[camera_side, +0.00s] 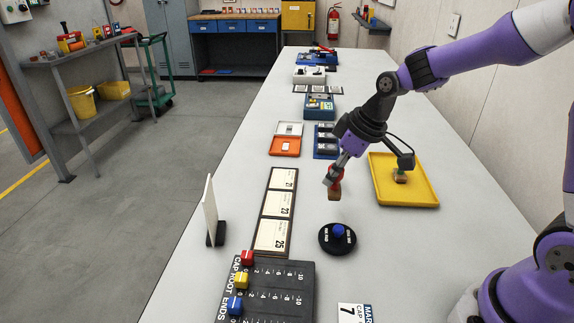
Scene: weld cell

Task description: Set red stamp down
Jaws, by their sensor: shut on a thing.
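My gripper (333,180) is shut on the red stamp (335,191), which has a red upper part and a wooden-looking block below. The stamp is upright over the bare tabletop, left of the yellow tray (428,197) and behind the round black disc. I cannot tell whether its base touches the table. My fingers hide part of the stamp.
The black disc with a blue knob (338,231) stands in front of the stamp. A card frame (274,212) lies to its left. A black scale board (270,295) with coloured sliders is in front. An upright white panel (211,212) stands near the left edge. Small trays and boxes line the table behind.

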